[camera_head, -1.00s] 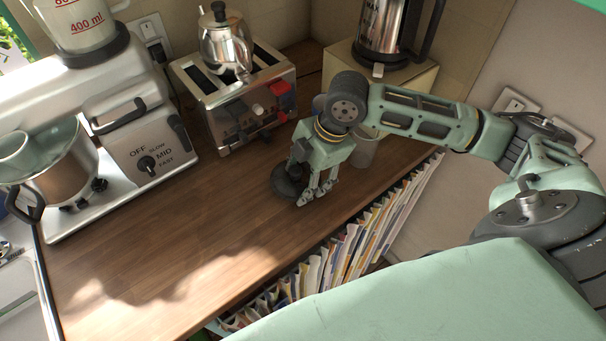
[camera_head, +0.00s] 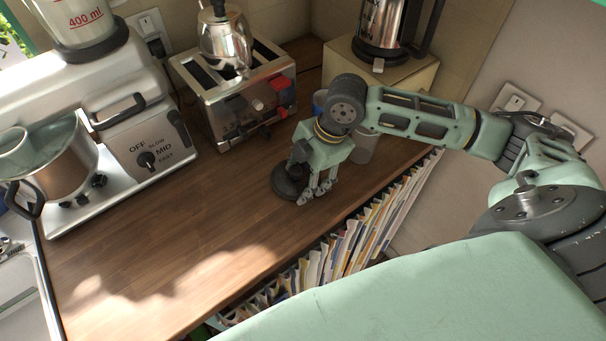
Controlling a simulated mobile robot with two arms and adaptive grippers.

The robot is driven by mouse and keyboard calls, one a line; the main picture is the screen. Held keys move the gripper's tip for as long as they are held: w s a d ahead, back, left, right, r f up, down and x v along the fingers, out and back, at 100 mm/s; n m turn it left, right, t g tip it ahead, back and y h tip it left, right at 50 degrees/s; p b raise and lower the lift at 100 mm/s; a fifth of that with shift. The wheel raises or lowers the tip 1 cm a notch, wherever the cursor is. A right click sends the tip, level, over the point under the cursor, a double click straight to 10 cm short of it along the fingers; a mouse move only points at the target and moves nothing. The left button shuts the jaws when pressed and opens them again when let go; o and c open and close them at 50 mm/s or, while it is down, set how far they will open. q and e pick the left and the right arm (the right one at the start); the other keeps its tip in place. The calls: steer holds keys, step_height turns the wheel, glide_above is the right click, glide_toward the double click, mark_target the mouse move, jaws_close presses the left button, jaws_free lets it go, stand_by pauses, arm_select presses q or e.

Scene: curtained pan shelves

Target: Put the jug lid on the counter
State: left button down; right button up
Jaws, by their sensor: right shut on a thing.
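The jug lid (camera_head: 284,184) is a dark round disc. It is low at the wooden counter (camera_head: 180,235), in front of the toaster, and looks to be at the counter surface; I cannot tell for certain that it touches. My right gripper (camera_head: 308,190) points down and is shut on the lid, covering its right part. My left gripper is not in view.
A toaster (camera_head: 238,100) with a small metal teapot (camera_head: 224,45) on top stands behind. A mixer (camera_head: 150,140) with a bowl is at the left. A grey cup (camera_head: 364,148) stands just right of my gripper. Files (camera_head: 350,245) line the space below the counter's front edge. The front left counter is clear.

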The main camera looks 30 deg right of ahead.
steer(key=o, duration=1.7)
steer(key=shift+f, duration=0.1)
steer(key=v, duration=1.2)
jaws_close()
steer(key=shift+s, duration=0.1)
stand_by(0.5)
